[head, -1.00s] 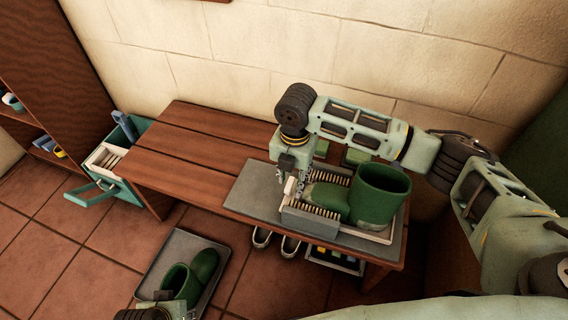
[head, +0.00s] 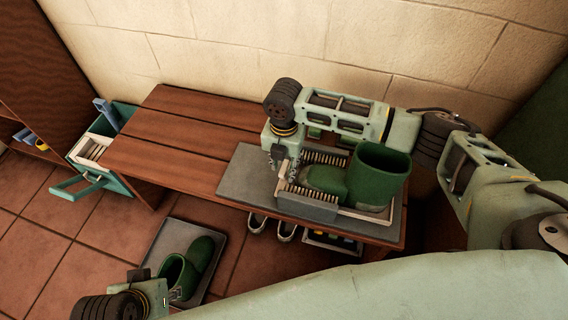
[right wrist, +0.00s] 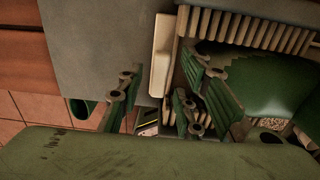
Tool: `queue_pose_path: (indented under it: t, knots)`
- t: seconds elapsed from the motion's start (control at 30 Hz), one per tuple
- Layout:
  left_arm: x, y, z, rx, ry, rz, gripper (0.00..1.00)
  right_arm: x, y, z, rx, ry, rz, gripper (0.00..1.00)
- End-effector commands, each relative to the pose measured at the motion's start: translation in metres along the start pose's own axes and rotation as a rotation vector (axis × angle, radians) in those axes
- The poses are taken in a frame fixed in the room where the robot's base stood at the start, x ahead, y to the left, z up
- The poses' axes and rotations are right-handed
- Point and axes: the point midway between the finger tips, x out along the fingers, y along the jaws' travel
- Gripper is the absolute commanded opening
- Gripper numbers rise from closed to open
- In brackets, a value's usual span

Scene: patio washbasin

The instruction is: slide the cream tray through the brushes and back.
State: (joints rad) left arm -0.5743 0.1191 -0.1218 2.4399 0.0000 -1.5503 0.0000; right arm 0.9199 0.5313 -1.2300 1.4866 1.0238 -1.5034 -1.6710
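The cream tray (head: 380,214) lies on the grey mat between the brushes (head: 310,204), with a green boot (head: 378,175) standing on it, toe to the left. My right gripper (head: 284,168) is at the tray's left end. In the right wrist view its fingers (right wrist: 160,98) are spread apart, with the cream end piece of the tray (right wrist: 161,55) between them and gaps on both sides. The far brush row (right wrist: 250,30) also shows there. My left gripper (head: 152,288) is low at the left, beside a second green boot (head: 190,262); its fingertips are unclear.
The wooden bench (head: 180,140) is clear left of the grey mat (head: 245,185). A teal open box (head: 95,150) stands at its left end. Pale shoes (head: 286,231) sit under the bench, which backs onto a wall.

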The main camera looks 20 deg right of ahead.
Motion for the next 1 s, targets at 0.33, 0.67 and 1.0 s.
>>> queue_pose_path:
  t: [0.33, 0.67, 1.0]
  knots:
    - [-0.0003, -0.0002, 0.0, 0.0, 0.0, 0.0, 0.33, 0.0001, 0.0001, -0.0003, 0.0, 0.0, 0.0, 0.21]
    - [-0.0003, -0.0002, 0.0, 0.0, 0.0, 0.0, 0.33, -0.0001, 0.0, -0.0003, 0.0, 0.0, -0.001, 0.0]
    - [-0.0003, -0.0001, 0.0, 0.0, 0.0, 0.0, 0.33, -0.0002, -0.0002, -0.0002, 0.0, 0.0, -0.001, 0.0]
